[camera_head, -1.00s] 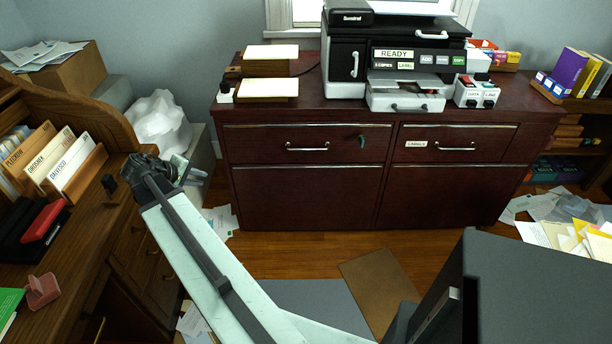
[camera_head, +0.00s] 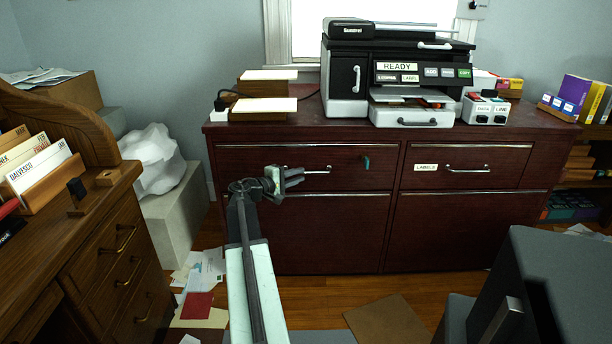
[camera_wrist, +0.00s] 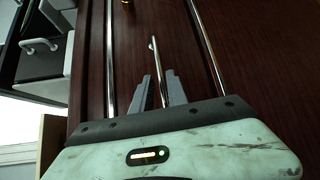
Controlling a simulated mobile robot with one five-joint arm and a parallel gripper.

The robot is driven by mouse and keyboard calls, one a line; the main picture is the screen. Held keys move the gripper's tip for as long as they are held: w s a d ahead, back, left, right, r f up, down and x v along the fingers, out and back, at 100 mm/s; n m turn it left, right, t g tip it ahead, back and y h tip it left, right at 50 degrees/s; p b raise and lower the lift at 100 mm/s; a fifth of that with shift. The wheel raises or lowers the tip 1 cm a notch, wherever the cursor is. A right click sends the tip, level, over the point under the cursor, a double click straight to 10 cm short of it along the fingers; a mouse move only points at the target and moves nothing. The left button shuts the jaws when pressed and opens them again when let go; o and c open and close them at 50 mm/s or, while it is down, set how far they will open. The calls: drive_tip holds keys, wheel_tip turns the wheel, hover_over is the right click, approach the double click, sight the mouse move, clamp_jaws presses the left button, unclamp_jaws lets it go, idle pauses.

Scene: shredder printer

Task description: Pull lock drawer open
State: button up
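The lock drawer (camera_head: 342,154) is the upper left drawer of the dark red cabinet, with a teal key-like piece (camera_head: 366,162) at its right. The drawer looks shut. Its metal bar handle (camera_head: 318,171) is partly hidden by my gripper (camera_head: 298,176). In the wrist view, the handle (camera_wrist: 155,62) runs between the two grey fingers of my gripper (camera_wrist: 160,84). The fingers are apart, one on each side of the bar. I cannot tell whether they touch it. A brass piece (camera_wrist: 127,4) shows at the top edge of the wrist view.
A labelled drawer (camera_head: 466,166) is to the right. A printer (camera_head: 397,80) and paper trays (camera_head: 263,110) stand on the cabinet. A wooden desk (camera_head: 95,215) is at left, and a dark grey box (camera_head: 550,285) is at front right. Papers (camera_head: 200,285) litter the floor.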

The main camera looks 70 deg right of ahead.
sight(306, 173)
drive_tip(key=x, duration=0.4)
drive_tip(key=shift+d+f, duration=0.1)
drive_tip(key=shift+d, duration=0.2)
drive_tip(key=shift+c, duration=0.3)
clamp_jaws()
drive_tip(key=shift+a, duration=0.1)
idle(0.6)
